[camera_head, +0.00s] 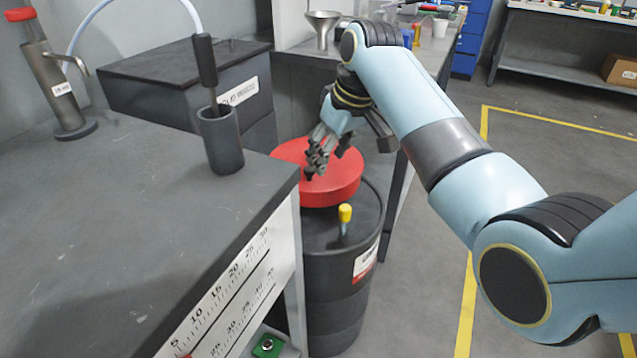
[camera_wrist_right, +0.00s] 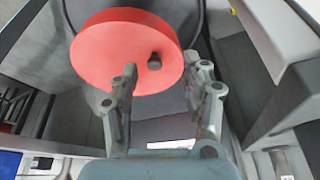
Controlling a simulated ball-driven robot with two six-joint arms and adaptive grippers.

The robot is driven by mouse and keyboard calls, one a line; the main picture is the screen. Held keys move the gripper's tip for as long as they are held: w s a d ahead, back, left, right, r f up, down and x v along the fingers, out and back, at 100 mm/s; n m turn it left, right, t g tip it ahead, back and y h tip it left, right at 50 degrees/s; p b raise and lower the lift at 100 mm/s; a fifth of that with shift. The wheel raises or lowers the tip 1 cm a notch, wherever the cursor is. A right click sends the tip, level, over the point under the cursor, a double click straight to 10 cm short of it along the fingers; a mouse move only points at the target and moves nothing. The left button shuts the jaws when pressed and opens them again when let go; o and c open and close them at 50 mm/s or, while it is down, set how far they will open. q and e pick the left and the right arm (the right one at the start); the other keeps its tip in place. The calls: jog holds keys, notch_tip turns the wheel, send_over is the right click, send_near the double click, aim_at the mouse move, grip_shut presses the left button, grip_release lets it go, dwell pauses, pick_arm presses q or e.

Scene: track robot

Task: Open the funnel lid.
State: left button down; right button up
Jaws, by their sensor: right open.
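The funnel lid, a round red disc (camera_head: 338,189), sits on top of a black drum (camera_head: 335,265) in the head view. It fills the upper middle of the right wrist view (camera_wrist_right: 105,45), where a small dark knob (camera_wrist_right: 154,61) stands out from its face. My right gripper (camera_head: 315,165) is over the lid in the head view. In the right wrist view its two fingers (camera_wrist_right: 168,76) are spread apart, with the knob just beyond and between the tips. I cannot tell whether a finger touches the knob. My left gripper is not in view.
A yellow-capped fitting (camera_head: 345,214) stands on the drum's front top. The dark workbench (camera_head: 130,240) borders the drum on the left, with a cup holding a black-handled tool (camera_head: 220,140). A metal funnel (camera_head: 322,28) stands on the back bench. Floor at right is open.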

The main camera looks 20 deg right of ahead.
aim_at(310, 169)
jog(key=shift+t, duration=0.4)
jog(key=w+f+b, duration=0.1)
jog(key=w+f, duration=0.1)
jog(key=w+a+f+b, duration=0.1)
jog(key=w+f, duration=0.1)
jog(key=w+f+b, duration=0.1)
jog(key=w+f, duration=0.1)
jog(key=f, duration=0.1)
jog(key=shift+w+a+b, duration=0.3)
jog(key=shift+a+b, duration=0.1)
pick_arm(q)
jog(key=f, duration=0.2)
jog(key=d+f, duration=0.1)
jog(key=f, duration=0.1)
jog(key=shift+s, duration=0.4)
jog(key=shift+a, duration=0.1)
pick_arm(e)
grip_shut()
